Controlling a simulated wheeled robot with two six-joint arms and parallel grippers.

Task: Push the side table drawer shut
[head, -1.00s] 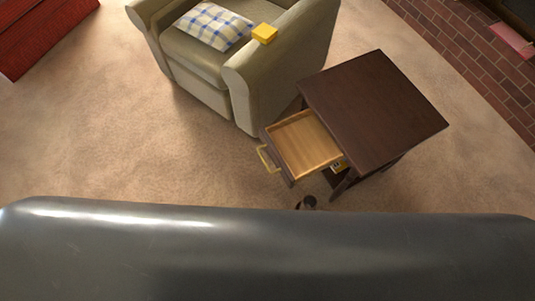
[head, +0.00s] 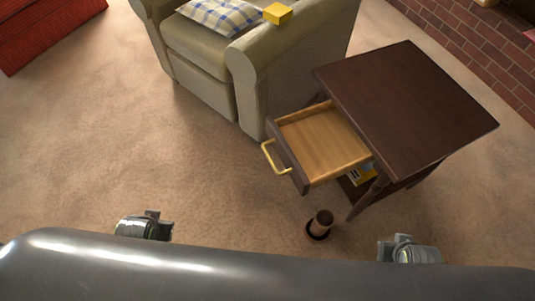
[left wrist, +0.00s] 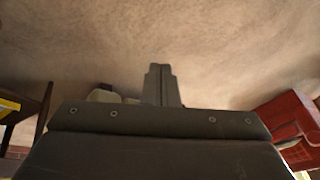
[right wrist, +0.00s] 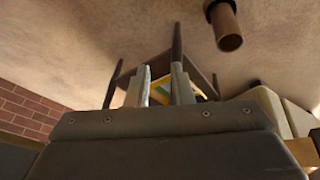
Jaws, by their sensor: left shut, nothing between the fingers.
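The dark brown side table (head: 410,100) stands right of centre in the head view. Its drawer (head: 322,143) is pulled well out toward the lower left and looks empty, with a pale wood inside. A brass-yellow handle (head: 274,160) is on its dark front. My left gripper (left wrist: 162,85) is shut and empty over bare carpet. My right gripper (right wrist: 160,85) is open and empty, with the table's legs and underside beyond its fingers in the right wrist view. Parts of both my arms show low in the head view, well apart from the drawer.
A beige armchair (head: 250,80) with a checked pillow (head: 219,17) and a yellow block (head: 277,13) stands close behind the drawer. A brown cylinder (head: 320,222) stands on the carpet before the table. A yellow item (head: 362,174) lies under the drawer. Carpet at left is clear.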

